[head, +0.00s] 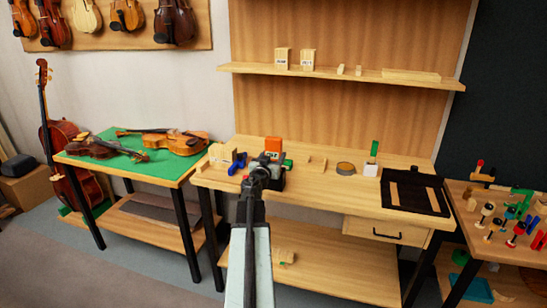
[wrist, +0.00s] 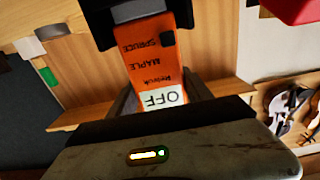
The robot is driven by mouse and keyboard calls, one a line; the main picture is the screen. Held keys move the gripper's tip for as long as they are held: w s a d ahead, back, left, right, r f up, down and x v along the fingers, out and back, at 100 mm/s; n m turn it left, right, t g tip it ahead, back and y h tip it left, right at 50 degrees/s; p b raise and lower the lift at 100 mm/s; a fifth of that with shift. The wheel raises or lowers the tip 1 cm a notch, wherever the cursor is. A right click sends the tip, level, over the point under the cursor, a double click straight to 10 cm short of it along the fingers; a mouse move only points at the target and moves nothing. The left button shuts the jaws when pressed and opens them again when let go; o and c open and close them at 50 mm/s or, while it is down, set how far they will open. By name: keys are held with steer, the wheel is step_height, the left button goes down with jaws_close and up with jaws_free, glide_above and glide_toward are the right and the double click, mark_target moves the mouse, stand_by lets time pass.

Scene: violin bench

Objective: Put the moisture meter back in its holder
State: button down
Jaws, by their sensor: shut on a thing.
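The moisture meter (head: 273,144) is an orange block over the left part of the workbench. In the wrist view the meter (wrist: 150,55) shows the words SPRUCE and MAPLE and a white OFF display. My gripper (head: 264,166) is shut on the meter, and its grey fingers flank the display end in the wrist view (wrist: 162,94). A black piece (wrist: 105,22) surrounds the meter's far end at the top of the wrist view. I cannot tell whether it is the holder or part of the meter. My arm hides the bench below the meter in the head view.
A wooden block (head: 222,153) and a blue clamp (head: 238,164) stand close to the left. A tape roll (head: 346,168), a white pot (head: 371,169) and a black tool roll (head: 414,191) lie to the right. The bench front centre (head: 320,191) is clear.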

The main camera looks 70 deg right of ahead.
steer(key=shift+f+b, duration=1.15)
steer(key=shift+f, duration=0.05)
steer(key=shift+c, duration=1.9)
jaws_free()
steer(key=a, duration=0.8)
steer(key=shift+s, duration=0.15)
